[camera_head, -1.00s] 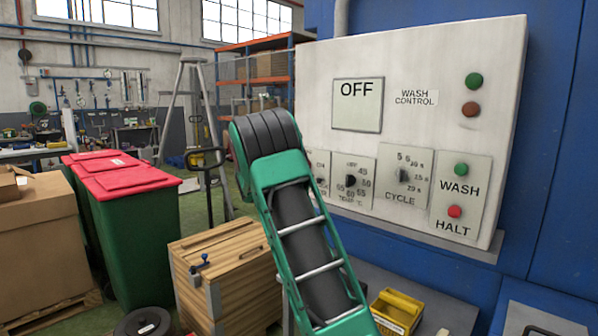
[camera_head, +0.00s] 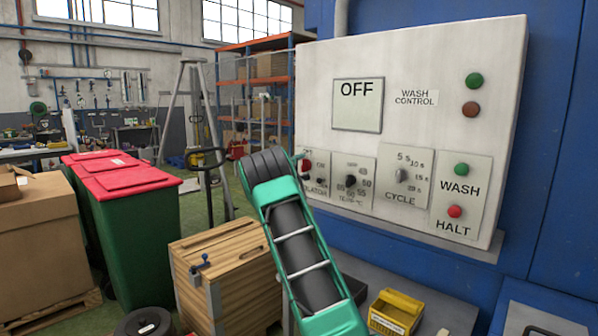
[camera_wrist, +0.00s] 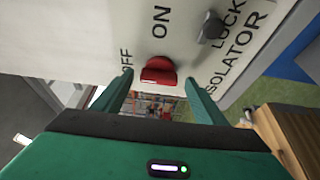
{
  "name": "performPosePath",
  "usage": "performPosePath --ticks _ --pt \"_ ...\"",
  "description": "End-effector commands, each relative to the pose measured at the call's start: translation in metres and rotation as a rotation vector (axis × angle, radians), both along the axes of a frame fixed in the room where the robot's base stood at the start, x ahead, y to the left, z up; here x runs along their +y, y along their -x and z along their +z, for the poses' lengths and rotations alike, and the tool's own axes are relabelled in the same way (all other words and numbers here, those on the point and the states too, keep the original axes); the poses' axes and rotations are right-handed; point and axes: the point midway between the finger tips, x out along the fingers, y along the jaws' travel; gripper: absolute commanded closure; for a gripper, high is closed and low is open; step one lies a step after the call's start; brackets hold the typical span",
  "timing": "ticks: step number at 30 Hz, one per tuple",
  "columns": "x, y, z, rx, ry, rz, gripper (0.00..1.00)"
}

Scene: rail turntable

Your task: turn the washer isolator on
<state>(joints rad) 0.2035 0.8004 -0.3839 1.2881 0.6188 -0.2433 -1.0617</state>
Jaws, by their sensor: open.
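The washer isolator is a red rotary knob (camera_wrist: 158,72) on a white panel, lettered OFF, ON and ISOLATOR in the wrist view. A pale mark shows on the knob; I cannot tell surely which word it faces. My gripper (camera_wrist: 158,82) is open, its green fingers on either side of the knob in the picture, with no visible contact. In the head view part of the red knob (camera_head: 306,165) shows at the panel's lower left, beside my arm, which hides my gripper. The panel display (camera_head: 358,104) reads OFF.
A grey lock lever (camera_wrist: 212,28) sits close to the isolator knob. Temperature (camera_head: 350,181) and cycle (camera_head: 402,176) dials, a green WASH button (camera_head: 461,169) and a red HALT button (camera_head: 454,211) are to the right. A wooden crate (camera_head: 235,290) stands below left.

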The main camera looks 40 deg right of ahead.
Motion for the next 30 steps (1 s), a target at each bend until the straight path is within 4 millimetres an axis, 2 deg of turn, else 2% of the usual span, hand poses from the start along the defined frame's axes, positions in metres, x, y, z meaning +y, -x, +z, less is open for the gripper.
performPosePath --ticks 5,14,19,30 --pt "-0.0093 -0.004 -0.0003 0.001 0.0 0.0 0.34" --pt "-0.0104 -0.0045 -0.0001 0.001 0.0 0.0 0.34" --pt "-0.0103 -0.0045 -0.0003 0.001 0.0 0.0 0.75" --pt "-0.0094 -0.005 -0.0024 -0.037 -0.005 0.0 0.76"
